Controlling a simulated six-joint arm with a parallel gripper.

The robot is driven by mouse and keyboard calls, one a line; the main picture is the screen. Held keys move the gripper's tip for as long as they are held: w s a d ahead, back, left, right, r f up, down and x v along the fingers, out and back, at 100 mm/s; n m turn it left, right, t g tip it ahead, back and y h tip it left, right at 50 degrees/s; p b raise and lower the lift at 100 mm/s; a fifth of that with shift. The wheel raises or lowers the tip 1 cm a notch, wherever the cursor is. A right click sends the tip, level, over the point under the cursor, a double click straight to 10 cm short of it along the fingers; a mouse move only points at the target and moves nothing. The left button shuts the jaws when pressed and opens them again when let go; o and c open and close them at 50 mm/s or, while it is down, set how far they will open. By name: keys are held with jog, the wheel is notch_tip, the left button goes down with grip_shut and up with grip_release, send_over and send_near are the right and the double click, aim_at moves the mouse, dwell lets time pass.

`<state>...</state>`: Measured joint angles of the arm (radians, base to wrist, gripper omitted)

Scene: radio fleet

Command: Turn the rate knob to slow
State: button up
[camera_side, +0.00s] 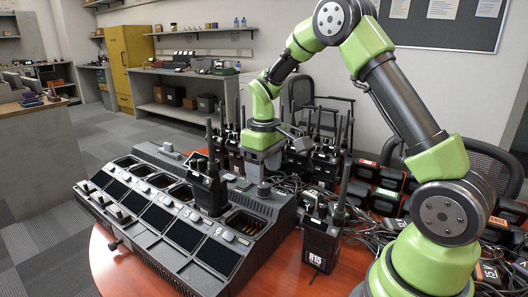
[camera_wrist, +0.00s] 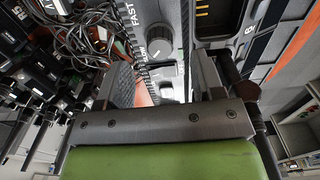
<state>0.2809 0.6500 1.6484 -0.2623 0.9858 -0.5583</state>
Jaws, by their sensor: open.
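The rate knob (camera_wrist: 158,42) is a round dark grey knob on the charger's end panel, in the wrist view. The word FAST is printed to its upper left, and smaller lettering, partly covered, lies at its left edge.
A radio (camera_side: 207,192) stands in a charger bay close left of my gripper. Another radio marked R15 (camera_side: 319,247) stands on the red table (camera_side: 112,262) to the right. Several radios and tangled cables crowd the table behind and right. The table's front left is clear.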

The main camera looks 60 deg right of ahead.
notch_tip(320, 180, up, 6)
dwell(0.5)
jog(key=s+a+r+m+t, duration=0.2)
jog(key=s+a+r+t, duration=0.2)
jog(key=s+a+r, duration=0.45)
jog(key=s+a+m+t+y, duration=0.2)
jog(key=s+a+t, duration=0.1)
jog(key=s, duration=0.7)
jog(key=shift+a+r, duration=0.4)
